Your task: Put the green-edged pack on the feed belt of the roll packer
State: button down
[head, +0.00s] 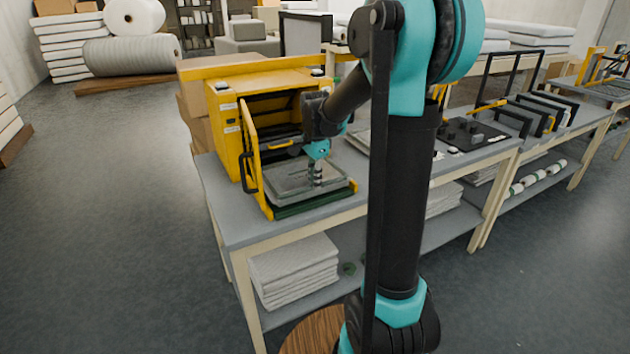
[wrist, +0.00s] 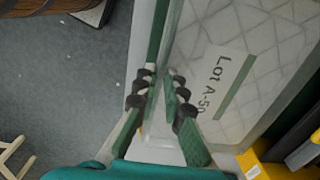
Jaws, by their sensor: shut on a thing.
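The pack (head: 290,178) is a flat, clear-wrapped, pale quilted slab. It lies over the dark green feed belt (head: 312,205) at the front of the yellow roll packer (head: 232,135); I cannot tell whether it rests fully on the belt. In the wrist view the pack (wrist: 275,45) carries a label (wrist: 215,85) reading "Lot A-50" with a green stripe, and green runs along its near edge. My gripper (head: 316,183) is at the pack's front part. In the wrist view my gripper (wrist: 160,88) is shut on that edge, its fingertips close together.
The packer's yellow side frame with a black handle (head: 250,175) stands left of the pack. The packer sits on a grey table (head: 222,205). Black racks (head: 510,75) stand to the right. Folded white packs (head: 295,270) lie on the lower shelf. The floor at left is clear.

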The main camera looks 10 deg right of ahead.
jog(key=shift+f, duration=0.35)
jog(key=c, duration=1.6)
grip_release()
notch_tip(320, 180, up, 13)
jog(key=s+d+f+n+t, duration=0.1)
jog(key=s+f+n, duration=0.3)
jog(key=s+f, duration=0.3)
jog(key=s+d+f+n+t, duration=0.1)
jog(key=s+f+n, duration=0.4)
jog(key=s+f, duration=0.1)
jog(key=s+d+f+n+t, duration=0.2)
jog(key=s+f+n, duration=0.3)
jog(key=s+f, duration=0.2)
jog(key=shift+s+f, duration=0.2)
jog(key=shift+s, duration=0.3)
jog(key=shift+s+f, duration=0.15)
jog(key=shift+s, duration=0.35)
